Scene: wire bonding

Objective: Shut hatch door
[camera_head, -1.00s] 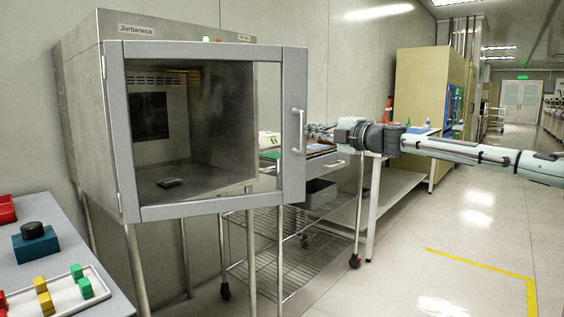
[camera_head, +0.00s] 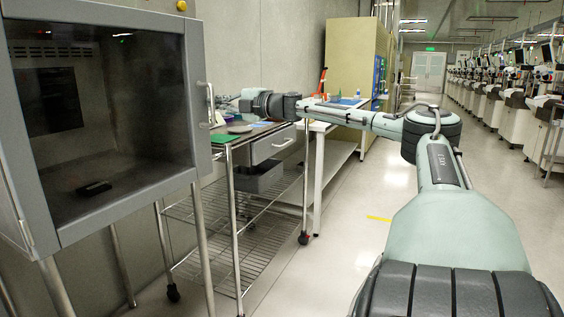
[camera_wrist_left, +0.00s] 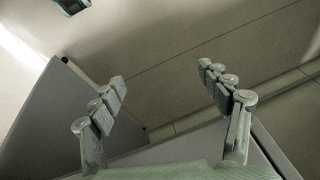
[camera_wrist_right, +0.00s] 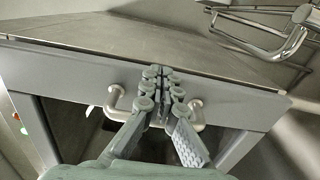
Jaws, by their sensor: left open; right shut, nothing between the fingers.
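The hatch door (camera_head: 195,95) is a grey frame around a window, on the front of a metal cabinet. In the head view it looks close to the cabinet front; I cannot tell whether it is fully shut. Its bar handle (camera_head: 207,103) is at the right edge and also shows in the right wrist view (camera_wrist_right: 198,115). My right gripper (camera_head: 228,100) is shut and empty at the handle, its fingertips (camera_wrist_right: 162,75) between the handle's posts, over the door frame. Contact is unclear. My left gripper (camera_wrist_left: 160,82) is open and empty, outside the head view.
A small dark object (camera_head: 93,188) lies inside the cabinet. A tan cabinet (camera_head: 350,60) stands further back.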

